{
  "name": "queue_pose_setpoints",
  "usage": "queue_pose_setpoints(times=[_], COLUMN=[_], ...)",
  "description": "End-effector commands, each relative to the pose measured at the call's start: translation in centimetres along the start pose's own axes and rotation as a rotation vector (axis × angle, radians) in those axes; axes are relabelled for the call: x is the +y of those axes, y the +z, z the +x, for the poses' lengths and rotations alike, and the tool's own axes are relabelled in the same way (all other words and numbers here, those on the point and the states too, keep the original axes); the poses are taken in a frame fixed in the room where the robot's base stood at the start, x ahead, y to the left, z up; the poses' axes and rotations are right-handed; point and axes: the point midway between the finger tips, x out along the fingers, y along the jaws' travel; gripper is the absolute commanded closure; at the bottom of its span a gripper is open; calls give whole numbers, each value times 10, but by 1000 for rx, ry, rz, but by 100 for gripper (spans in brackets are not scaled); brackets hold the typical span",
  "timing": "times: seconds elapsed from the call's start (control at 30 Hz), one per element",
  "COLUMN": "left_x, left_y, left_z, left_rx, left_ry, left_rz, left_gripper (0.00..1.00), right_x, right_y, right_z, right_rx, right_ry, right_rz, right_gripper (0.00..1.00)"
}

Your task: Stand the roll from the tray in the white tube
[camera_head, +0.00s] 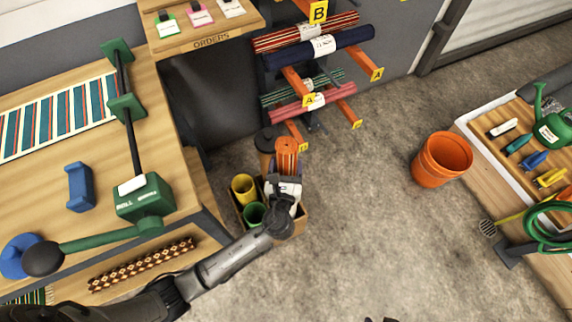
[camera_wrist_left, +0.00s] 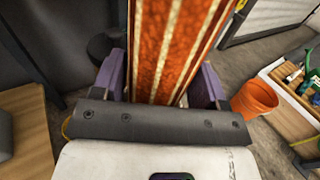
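My left gripper (camera_head: 286,178) is shut on an orange roll with cream stripes (camera_head: 287,150). In the left wrist view the roll (camera_wrist_left: 172,45) stands up between the purple fingers (camera_wrist_left: 160,82). The gripper is over a box of tubes (camera_head: 301,226). A yellow tube (camera_head: 243,186) and a green tube (camera_head: 254,213) stand open in the box, left of the gripper. A brown, dark-topped tube (camera_head: 265,141) is behind them. I cannot make out a white tube; the gripper and roll hide part of the box. Only small dark tips, perhaps my right gripper (camera_head: 381,320), show at the bottom edge.
A rack (camera_head: 292,80) with several rolls on orange arms stands behind the box. A wooden workbench (camera_head: 165,120) with a green winder (camera_head: 145,200) is on the left. An orange bucket (camera_head: 441,160) and a table with tools (camera_head: 515,175) are on the right. The middle floor is clear.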

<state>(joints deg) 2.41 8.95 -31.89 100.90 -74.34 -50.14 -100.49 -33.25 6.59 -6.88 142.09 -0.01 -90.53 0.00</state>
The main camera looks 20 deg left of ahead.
Motion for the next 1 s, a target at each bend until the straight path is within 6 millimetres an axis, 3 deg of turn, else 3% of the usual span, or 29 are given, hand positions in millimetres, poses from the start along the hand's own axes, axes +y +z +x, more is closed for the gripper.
queue_pose_setpoints(times=[0.23, 0.57, 0.77, 1.0], left_x=[0, 0, 0, 0], left_y=[0, -2, 0, 1], left_z=[0, -5, -33, -82], left_rx=[1, 5, 6, 5], left_ry=[0, 0, -2, -2], left_rz=[0, 1, 2, 0], left_gripper=[9, 8, 8, 8], right_x=[0, 1, 3, 3], right_y=[0, 0, -3, -6], right_z=[0, -2, -10, -20], right_rx=[0, 0, -1, -1], right_ry=[0, 3, 7, 7], right_rz=[1, -4, -9, -9], right_gripper=[45, 45, 45, 45])
